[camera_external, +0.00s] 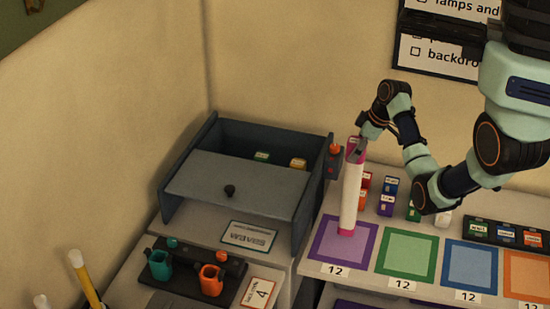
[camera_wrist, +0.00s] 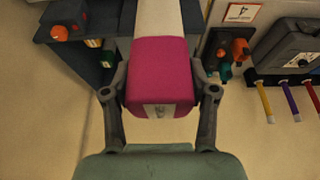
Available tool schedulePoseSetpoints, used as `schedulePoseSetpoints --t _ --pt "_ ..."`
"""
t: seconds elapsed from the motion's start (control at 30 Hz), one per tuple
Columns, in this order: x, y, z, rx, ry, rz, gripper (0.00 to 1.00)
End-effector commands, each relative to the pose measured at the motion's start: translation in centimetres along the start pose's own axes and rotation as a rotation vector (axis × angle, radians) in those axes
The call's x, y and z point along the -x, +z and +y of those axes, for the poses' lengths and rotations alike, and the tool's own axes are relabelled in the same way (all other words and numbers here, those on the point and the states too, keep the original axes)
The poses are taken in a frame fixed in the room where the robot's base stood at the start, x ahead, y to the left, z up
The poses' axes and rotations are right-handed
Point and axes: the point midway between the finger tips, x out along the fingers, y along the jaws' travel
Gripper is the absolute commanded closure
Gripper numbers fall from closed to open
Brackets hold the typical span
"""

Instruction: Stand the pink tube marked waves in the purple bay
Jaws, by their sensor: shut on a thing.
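The tube (camera_external: 350,195) is long and white with pink ends. It stands about upright over the purple bay (camera_external: 321,248), with its lower pink end at the bay's upper right part. I cannot tell whether that end touches the surface. My gripper (camera_external: 359,147) is shut on the tube's upper pink end. In the wrist view, both fingers of my gripper (camera_wrist: 160,97) press the sides of the pink end of the tube (camera_wrist: 160,70). A pale mark on that end is too blurred to read.
Green (camera_external: 407,256), blue (camera_external: 470,266) and orange (camera_external: 526,276) bays lie to the right. Small coloured blocks (camera_external: 387,195) stand close behind the tube. A grey drawer cabinet (camera_external: 235,185) with a "waves" card (camera_external: 249,236) stands left.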

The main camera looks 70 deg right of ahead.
Motion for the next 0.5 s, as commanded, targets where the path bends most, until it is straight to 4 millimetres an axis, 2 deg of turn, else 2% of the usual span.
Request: schedulePoseSetpoints --t 0.2,0.4,0.5 --pt "-1.2 0.4 0.1 0.002 0.001 0.002 1.00" --pt "-4.1 1.7 0.0 0.001 -0.001 0.001 1.00" --pt "-4.7 1.9 0.0 0.001 0.001 0.002 1.00"
